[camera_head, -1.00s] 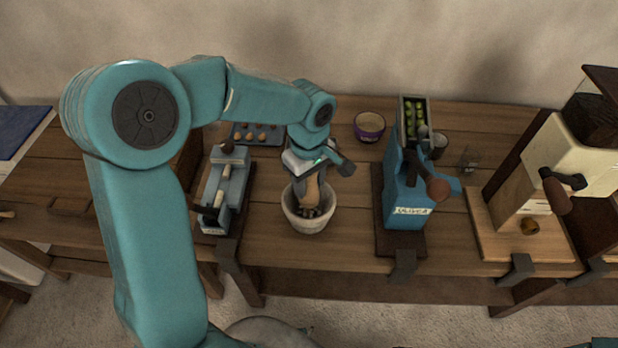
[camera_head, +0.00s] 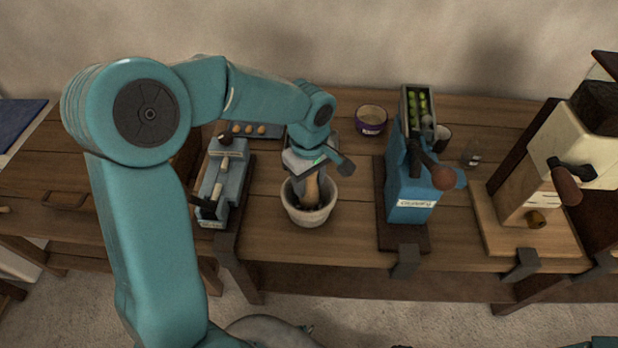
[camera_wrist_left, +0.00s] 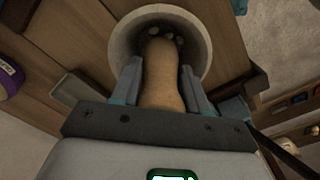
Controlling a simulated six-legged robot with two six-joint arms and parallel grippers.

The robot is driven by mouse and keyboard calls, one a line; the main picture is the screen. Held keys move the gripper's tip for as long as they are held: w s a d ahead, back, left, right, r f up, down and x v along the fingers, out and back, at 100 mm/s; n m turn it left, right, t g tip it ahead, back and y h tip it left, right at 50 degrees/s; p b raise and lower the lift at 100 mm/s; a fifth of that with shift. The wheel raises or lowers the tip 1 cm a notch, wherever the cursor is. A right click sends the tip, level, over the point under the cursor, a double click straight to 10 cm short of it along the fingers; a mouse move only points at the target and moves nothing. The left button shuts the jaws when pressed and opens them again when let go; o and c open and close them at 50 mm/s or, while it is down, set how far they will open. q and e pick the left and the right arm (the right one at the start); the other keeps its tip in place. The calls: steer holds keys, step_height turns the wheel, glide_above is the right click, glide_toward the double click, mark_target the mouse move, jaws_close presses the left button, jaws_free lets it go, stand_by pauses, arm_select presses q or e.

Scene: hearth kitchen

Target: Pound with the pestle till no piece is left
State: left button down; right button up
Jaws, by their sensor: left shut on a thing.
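The wooden pestle (camera_head: 312,188) stands in the pale stone mortar (camera_head: 292,209) on the bench. My left gripper (camera_head: 308,173) is shut on the pestle from above, and its fingers are close over the mortar's rim. In the left wrist view the gripper (camera_wrist_left: 160,88) has a finger on each side of the pestle (camera_wrist_left: 161,70), whose lower end is inside the mortar (camera_wrist_left: 122,45). A few small greyish pieces (camera_wrist_left: 180,39) show beside the pestle's end. The rest of the mortar's floor is hidden. My right gripper is not in view.
A grey device (camera_head: 222,185) stands left of the mortar, and a blue crank press (camera_head: 408,195) stands to the right. A purple bowl (camera_head: 372,120) and a tray of small round things (camera_head: 250,129) are behind. A cream crank mill (camera_head: 565,160) is farther right.

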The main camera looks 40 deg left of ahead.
arm_select(q)
steer(key=shift+r+p, duration=0.45)
steer(key=shift+p, duration=0.15)
step_height(320, 180, up, 4)
steer(key=shift+f+p, duration=0.2)
steer(key=shift+p, duration=0.95)
steer(key=shift+f, duration=0.1)
steer(key=shift+f+b, duration=0.65)
steer(key=shift+b, duration=0.1)
steer(key=shift+f, duration=0.2)
steer(key=shift+s, duration=0.1)
